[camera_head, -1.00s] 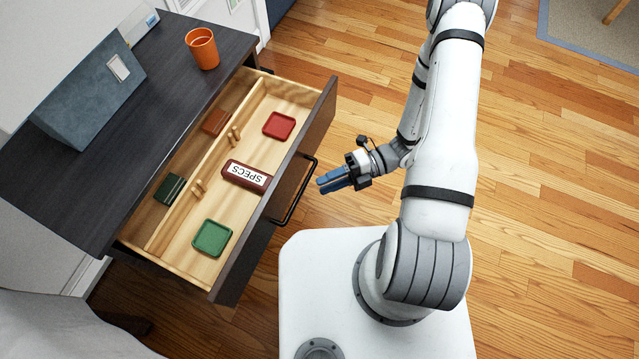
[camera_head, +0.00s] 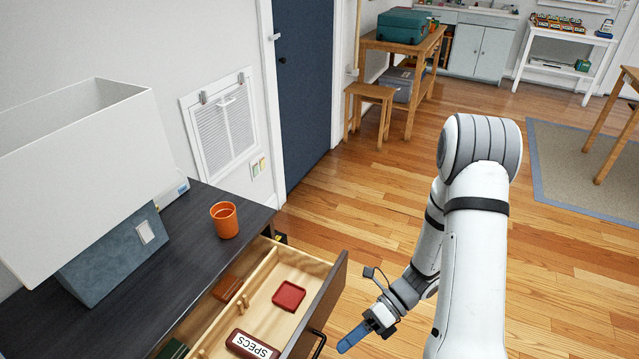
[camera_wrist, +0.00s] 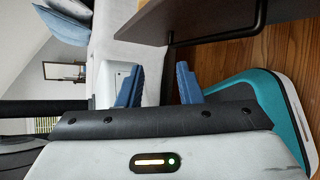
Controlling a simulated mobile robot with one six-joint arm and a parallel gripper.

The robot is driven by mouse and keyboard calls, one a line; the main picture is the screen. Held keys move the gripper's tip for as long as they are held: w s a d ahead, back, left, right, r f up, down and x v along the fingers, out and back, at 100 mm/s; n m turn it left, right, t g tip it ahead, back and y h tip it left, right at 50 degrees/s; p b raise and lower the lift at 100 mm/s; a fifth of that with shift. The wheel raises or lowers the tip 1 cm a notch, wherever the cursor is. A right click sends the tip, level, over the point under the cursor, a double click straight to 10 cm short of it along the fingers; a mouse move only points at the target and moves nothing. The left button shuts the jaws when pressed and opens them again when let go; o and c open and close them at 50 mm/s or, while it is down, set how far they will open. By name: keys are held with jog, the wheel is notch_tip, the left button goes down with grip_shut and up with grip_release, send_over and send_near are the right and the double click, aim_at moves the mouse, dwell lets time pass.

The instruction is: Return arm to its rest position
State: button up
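My arm is folded beside the open drawer (camera_head: 262,325), over the wood floor. My gripper (camera_head: 356,337) hangs just right of the drawer front in the head view, apart from it. In the wrist view its two blue fingers (camera_wrist: 158,88) stand apart with nothing between them, so it is open and empty. The drawer's dark front and bar handle (camera_wrist: 217,38) show beyond the fingers at the top of the wrist view. My base is out of the head view.
The drawer holds a red tray (camera_head: 289,297), a case marked SPECS (camera_head: 252,345) and small items. The dark desk (camera_head: 205,262) carries an orange cup (camera_head: 224,220) and a blue-grey box (camera_head: 112,255). A stool (camera_head: 369,97) stands by the blue door (camera_head: 300,90). Floor right of my arm is clear.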

jog(key=d+r+n+t+h+p, duration=0.3)
jog(key=r+n, duration=0.5)
jog(key=r, duration=0.3)
jog(key=s+d+r+n+t+h+p, duration=0.1)
jog(key=d+r+n+t+h+p, duration=0.1)
jog(key=r+n, duration=0.6)
jog(key=s+d+r+n+t+h+p, duration=0.1)
jog(key=d+r+n+t+h+p, duration=0.2)
jog(key=r+n+h, duration=0.3)
notch_tip(320, 180, up, 8)
jog(key=n+t, duration=0.1)
jog(key=n, duration=0.2)
jog(key=shift+d+f+t+h+p, duration=0.15)
jog(key=shift+d+t+h+p, duration=0.15)
jog(key=shift+d, duration=0.05)
